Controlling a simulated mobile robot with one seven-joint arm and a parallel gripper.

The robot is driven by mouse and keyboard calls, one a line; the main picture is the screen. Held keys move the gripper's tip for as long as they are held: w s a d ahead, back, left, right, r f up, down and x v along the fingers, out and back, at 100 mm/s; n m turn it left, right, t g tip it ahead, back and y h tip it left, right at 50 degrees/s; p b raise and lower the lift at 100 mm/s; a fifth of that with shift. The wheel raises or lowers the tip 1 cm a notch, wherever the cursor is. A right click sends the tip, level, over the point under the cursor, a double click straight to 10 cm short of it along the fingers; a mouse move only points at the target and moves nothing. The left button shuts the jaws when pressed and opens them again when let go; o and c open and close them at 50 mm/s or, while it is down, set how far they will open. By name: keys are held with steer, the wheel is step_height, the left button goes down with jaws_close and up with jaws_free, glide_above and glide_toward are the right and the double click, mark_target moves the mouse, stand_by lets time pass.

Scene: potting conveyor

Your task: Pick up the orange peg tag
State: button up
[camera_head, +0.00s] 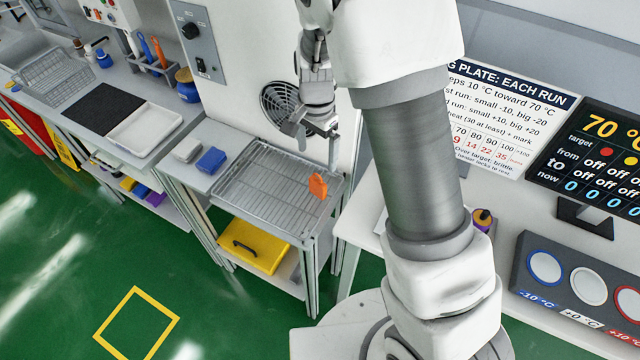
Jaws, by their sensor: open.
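The orange peg tag (318,187) stands upright near the right end of the wire rack (262,192) on a small cart. My gripper (317,146) is open and points down, a little above the tag. One finger hangs to the left and one to the right, with a gap between them. The tag appears below the fingertips and apart from them. The exact height between them cannot be told from this one view.
A yellow case (254,246) sits on the lower shelf. A wall panel with a round fan grille (281,103) stands close behind my gripper.

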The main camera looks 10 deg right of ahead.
mark_target(320, 182)
step_height(320, 182, down, 8)
steer(key=shift+r, duration=0.15)
steer(key=shift+w+d+f+p, duration=0.1)
steer(key=shift+f+p, duration=0.1)
steer(key=shift+f, duration=0.75)
steer(key=shift+w+a+f+p, duration=0.1)
steer(key=shift+f+p, duration=0.05)
steer(key=shift+f, duration=0.8)
steer(key=shift+w+d+f+p, duration=0.1)
steer(key=shift+f+p, duration=0.1)
steer(key=shift+f, duration=0.75)
steer(key=shift+c, duration=0.3)
jaws_close()
steer(key=shift+r, duration=0.45)
steer(key=r, duration=0.3)
steer(key=shift+s+d+r+b, duration=0.1)
steer(key=shift+d+r+b, duration=0.2)
steer(key=shift+b, duration=0.1)
steer(key=s+d+r+b, duration=0.1)
steer(key=s+d+r, duration=0.4)
steer(key=d, duration=0.5)
steer(key=shift+r, duration=0.75)
